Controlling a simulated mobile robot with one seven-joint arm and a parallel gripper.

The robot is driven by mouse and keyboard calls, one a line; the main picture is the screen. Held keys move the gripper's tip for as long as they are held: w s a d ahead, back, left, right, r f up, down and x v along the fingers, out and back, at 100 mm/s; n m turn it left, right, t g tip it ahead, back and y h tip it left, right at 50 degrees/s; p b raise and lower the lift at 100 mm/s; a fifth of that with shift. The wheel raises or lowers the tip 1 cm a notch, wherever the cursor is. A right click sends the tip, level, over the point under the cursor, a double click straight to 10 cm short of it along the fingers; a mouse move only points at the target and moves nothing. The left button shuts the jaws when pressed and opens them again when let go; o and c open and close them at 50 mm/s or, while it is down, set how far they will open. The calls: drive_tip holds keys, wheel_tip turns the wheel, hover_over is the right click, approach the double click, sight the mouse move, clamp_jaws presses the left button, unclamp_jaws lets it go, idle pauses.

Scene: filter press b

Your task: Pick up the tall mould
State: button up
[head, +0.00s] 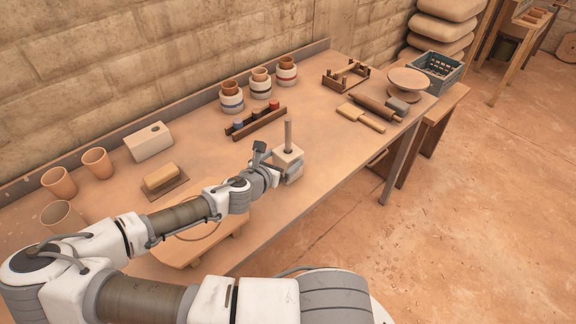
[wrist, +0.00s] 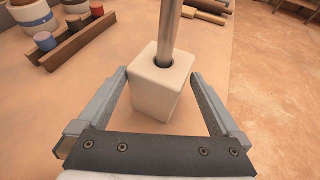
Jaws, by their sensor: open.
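A tall off-white block (wrist: 160,88), which looks like the tall mould, stands upright on the bench with a round hole in its top. A metal rod (wrist: 170,30) stands up out of that hole. In the head view the block (head: 287,156) is near the bench's front edge, with the rod (head: 288,133) upright in it. My gripper (wrist: 159,78) is open, with one finger on each side of the block. A gap shows beside the fingers; contact cannot be made out. In the head view my gripper (head: 290,172) partly hides the block's lower part.
A dark wooden rack (head: 256,123) with small coloured pots stands just behind. A longer white block (head: 149,141) with a hole lies at the left. Banded jars (head: 260,87) line the back. A rolling pin (head: 375,107) lies to the right. Bench between is clear.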

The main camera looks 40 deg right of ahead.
drive_tip(key=shift+b+x, duration=0.4)
drive_tip(key=shift+x, duration=2.8)
drive_tip(key=shift+s+f, duration=0.1)
drive_tip(key=shift+s, duration=0.1)
clamp_jaws()
